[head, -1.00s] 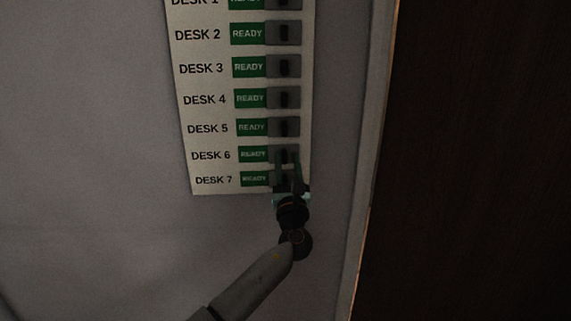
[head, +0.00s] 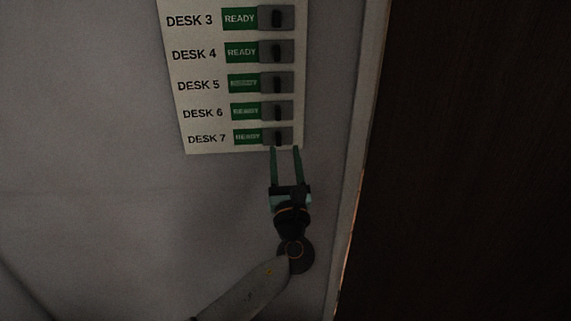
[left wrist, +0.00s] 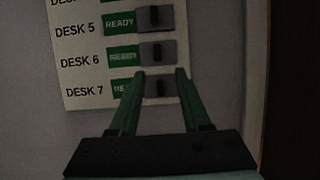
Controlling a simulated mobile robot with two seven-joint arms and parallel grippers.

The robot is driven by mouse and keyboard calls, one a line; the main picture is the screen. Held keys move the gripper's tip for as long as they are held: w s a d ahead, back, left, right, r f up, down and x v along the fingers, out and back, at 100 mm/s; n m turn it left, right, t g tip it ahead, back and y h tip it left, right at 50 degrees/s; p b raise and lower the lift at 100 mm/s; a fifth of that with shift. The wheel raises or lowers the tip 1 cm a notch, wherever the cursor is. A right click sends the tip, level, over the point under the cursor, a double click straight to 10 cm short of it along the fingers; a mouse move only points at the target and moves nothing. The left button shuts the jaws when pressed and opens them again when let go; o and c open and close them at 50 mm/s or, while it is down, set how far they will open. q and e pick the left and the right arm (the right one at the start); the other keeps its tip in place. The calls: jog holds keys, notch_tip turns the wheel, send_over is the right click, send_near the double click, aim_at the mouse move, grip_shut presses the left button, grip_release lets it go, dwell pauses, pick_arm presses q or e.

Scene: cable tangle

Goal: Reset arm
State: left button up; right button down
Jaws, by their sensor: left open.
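My left gripper (head: 285,150) is open and empty, its two green fingers pointing up just below the lower edge of a white panel (head: 199,145) on the wall. It also shows in the left wrist view (left wrist: 160,75), where the fingertips appear on either side of the Desk 7 switch (left wrist: 160,88). In the head view that switch (head: 278,136) is just above the fingertips. Nothing is between the fingers that I can see them grip. My right gripper is not in view.
The panel has rows for Desk 3 to Desk 7, each with a green READY label (head: 240,18) and a grey switch (head: 276,18). The grey wall (head: 90,120) is bare to the left. A pale edge (head: 362,150) and a dark brown surface (head: 470,160) lie to the right.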

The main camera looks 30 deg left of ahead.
pick_arm(q)
jog(key=shift+s+d+f, duration=0.25)
jog(key=shift+s+d, duration=0.05)
jog(key=shift+s, duration=0.25)
jog(key=s+d+f+n+g+h+p, duration=0.1)
jog(key=s+f+n+g+h, duration=0.2)
jog(key=f, duration=0.6)
jog(key=s+d+f+n+g+h, duration=0.1)
jog(key=s+d+f+n+h, duration=0.2)
jog(key=f, duration=0.5)
jog(key=s+f+n+g+h+p, duration=0.1)
jog(key=s+f+n+g+h, duration=0.25)
jog(key=f, duration=0.55)
jog(key=s+d+f+n+g+h, duration=0.1)
jog(key=s+f+n, duration=0.2)
jog(key=s+n, duration=0.3)
jog(key=s+d+f+n+h+p, duration=0.1)
jog(key=s+d+f+n+h, duration=0.1)
jog(key=s+n, duration=0.4)
jog(key=s+d+f+n+g+h, duration=0.1)
jog(key=s+d+f+n, duration=0.1)
jog(key=s+f+n, duration=0.2)
jog(key=s+n, duration=0.2)
jog(key=s, duration=0.1)
jog(key=shift+s+g, duration=0.2)
jog(key=shift+g, duration=0.15)
jog(key=shift+h, duration=0.25)
